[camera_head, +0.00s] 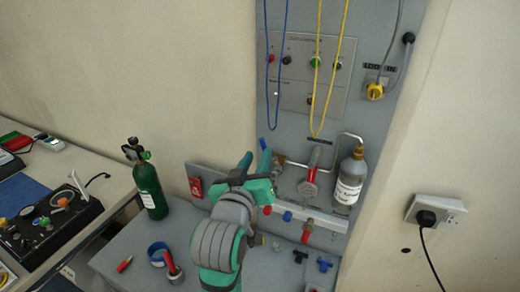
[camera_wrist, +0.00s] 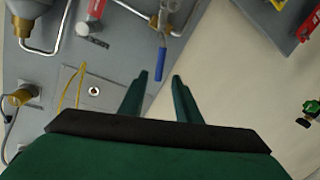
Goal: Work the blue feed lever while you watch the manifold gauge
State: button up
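The blue feed lever (camera_wrist: 161,65) shows in the wrist view, fixed to a brass valve fitting (camera_wrist: 166,12) on the grey panel. In the head view only its blue tip (camera_head: 262,143) shows, pointing up, with the rest hidden behind my gripper. My gripper (camera_wrist: 159,77) is open and empty, and the lever's blue end lies in line with the gap between its fingertips. I cannot tell whether a finger touches it. In the head view my gripper (camera_head: 255,159) is in front of the panel's left side. I cannot make out a gauge face or reading in either view.
A red-handled valve (camera_head: 310,178) and a labelled bottle (camera_head: 350,177) are right of my gripper. Blue cord (camera_head: 268,75) and yellow cords (camera_head: 318,85) hang above. A green cylinder (camera_head: 149,190) stands left on the grey bench (camera_head: 130,258). A wall socket (camera_head: 436,211) is right.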

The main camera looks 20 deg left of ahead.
jog(key=s, duration=0.3)
jog(key=shift+s+d+r, duration=0.1)
jog(key=shift+s+d, duration=0.15)
jog(key=shift+s, duration=0.1)
dwell(7.3)
